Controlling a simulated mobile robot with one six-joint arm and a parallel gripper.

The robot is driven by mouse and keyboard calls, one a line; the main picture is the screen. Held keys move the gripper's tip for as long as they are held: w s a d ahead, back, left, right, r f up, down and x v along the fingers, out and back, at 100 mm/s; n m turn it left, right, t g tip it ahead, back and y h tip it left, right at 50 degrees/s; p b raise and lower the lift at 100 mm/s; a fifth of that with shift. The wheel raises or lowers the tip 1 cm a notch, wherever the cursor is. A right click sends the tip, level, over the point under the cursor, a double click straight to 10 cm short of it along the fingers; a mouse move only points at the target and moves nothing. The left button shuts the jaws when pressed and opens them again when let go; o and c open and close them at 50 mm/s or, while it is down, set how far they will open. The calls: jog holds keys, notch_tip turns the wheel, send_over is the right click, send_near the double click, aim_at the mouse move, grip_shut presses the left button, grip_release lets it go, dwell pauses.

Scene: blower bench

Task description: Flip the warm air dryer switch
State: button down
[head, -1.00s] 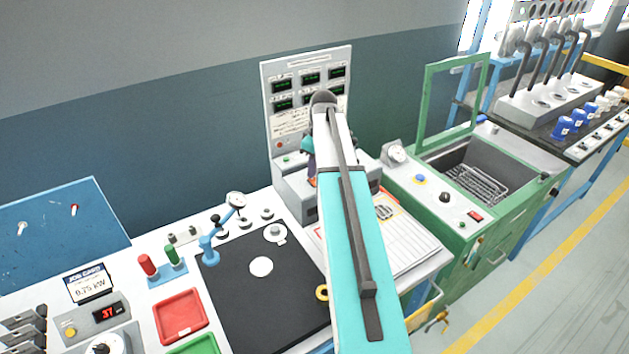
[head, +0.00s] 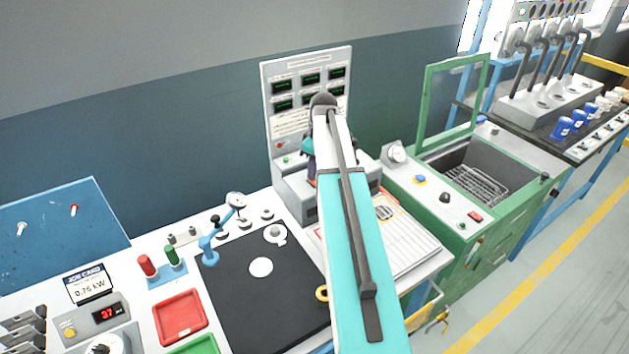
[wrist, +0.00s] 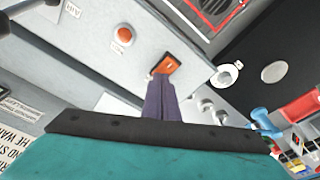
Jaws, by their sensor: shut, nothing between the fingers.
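An orange rocker switch (wrist: 166,65) in a dark frame sits on a grey box face in the wrist view. My gripper (wrist: 158,82) is shut and empty. Its fingertips are right at the lower edge of the switch; I cannot tell whether they touch it. A round orange-red button (wrist: 123,36) is to the left on the same face. In the head view my own arm hides the gripper and the switch, in front of the grey unit (head: 293,192) with the display panel (head: 309,98). No label for the switch is readable.
A green cabinet (head: 430,200) with a raised lid frame and wire basket stands to the right. A black mat (head: 250,310) with a blue stand (head: 210,247) lies left of my arm. A red tray (head: 181,316) is farther left. A printed sheet (head: 405,240) lies right of my arm.

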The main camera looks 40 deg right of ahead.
notch_tip(320, 180, up, 7)
jog(key=p, duration=0.3)
jog(key=shift+p, duration=0.35)
dwell(0.4)
jog(key=shift+f, duration=0.1)
dwell(0.4)
